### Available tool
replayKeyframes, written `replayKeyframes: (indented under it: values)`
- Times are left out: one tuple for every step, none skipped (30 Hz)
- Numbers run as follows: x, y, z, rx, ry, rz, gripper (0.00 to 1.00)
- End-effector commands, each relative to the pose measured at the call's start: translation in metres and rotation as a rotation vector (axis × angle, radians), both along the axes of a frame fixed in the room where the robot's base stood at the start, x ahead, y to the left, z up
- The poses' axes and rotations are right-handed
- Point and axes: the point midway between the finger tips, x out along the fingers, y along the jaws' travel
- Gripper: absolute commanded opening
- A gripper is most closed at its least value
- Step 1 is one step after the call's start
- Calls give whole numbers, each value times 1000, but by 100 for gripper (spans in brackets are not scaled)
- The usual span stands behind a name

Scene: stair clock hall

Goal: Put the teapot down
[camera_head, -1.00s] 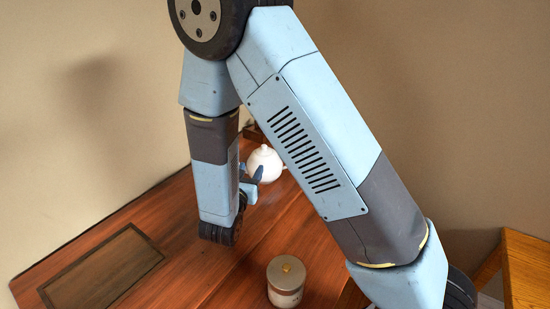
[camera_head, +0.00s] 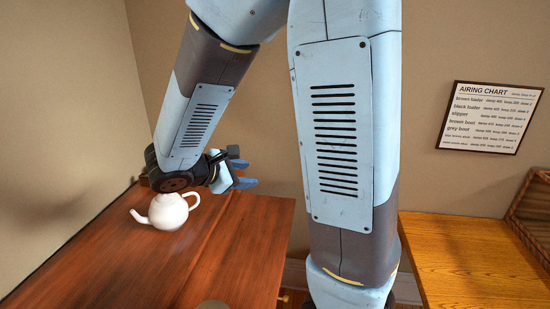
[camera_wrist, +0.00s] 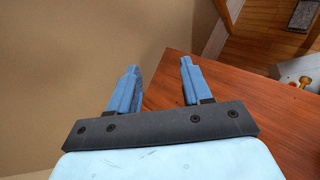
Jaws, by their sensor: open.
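The white teapot (camera_head: 168,212) stands upright on the reddish-brown wooden table (camera_head: 115,255) in the head view, near the back. Its spout points left and its handle is on the right. My gripper (camera_head: 247,173) is up and to the right of the teapot, apart from it. Its blue fingers are spread and point right. In the wrist view my gripper (camera_wrist: 159,66) is open with nothing between the fingers. The teapot is not in the wrist view. My forearm hides part of the area just above the teapot's lid.
A round canister lid (camera_head: 212,304) shows at the bottom edge. A lighter wooden table (camera_head: 470,265) with a wicker basket (camera_head: 532,215) stands at right. An airing chart (camera_head: 490,117) hangs on the wall. Much of the reddish table is clear.

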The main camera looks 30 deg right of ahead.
Motion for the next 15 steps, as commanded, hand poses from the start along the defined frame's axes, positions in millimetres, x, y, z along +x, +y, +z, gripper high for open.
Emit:
replayKeyframes:
  values:
    - [-10,-11,7,63,-26,-63,49]
    - [-17,-16,9,102,-38,-98,49]
    - [-25,-21,12,154,-55,-146,49]
    - [-31,-25,14,192,-69,-180,49]
    - [-37,-28,16,231,-83,-214,49]
    - [-45,-32,19,281,-103,-258,49]
    - [-50,-35,21,320,-119,-290,49]
    - [-56,-37,23,361,-136,-322,49]
    - [-64,-39,25,413,-159,-365,49]
    - [-69,-40,27,453,-177,-396,49]
    - [-74,-41,30,493,-196,-426,49]
    - [-81,-42,33,546,-222,-465,49]
    - [-85,-42,35,586,-242,-493,49]
    - [-90,-42,38,626,-263,-522,49]
    - [-96,-42,41,681,-293,-558,49]
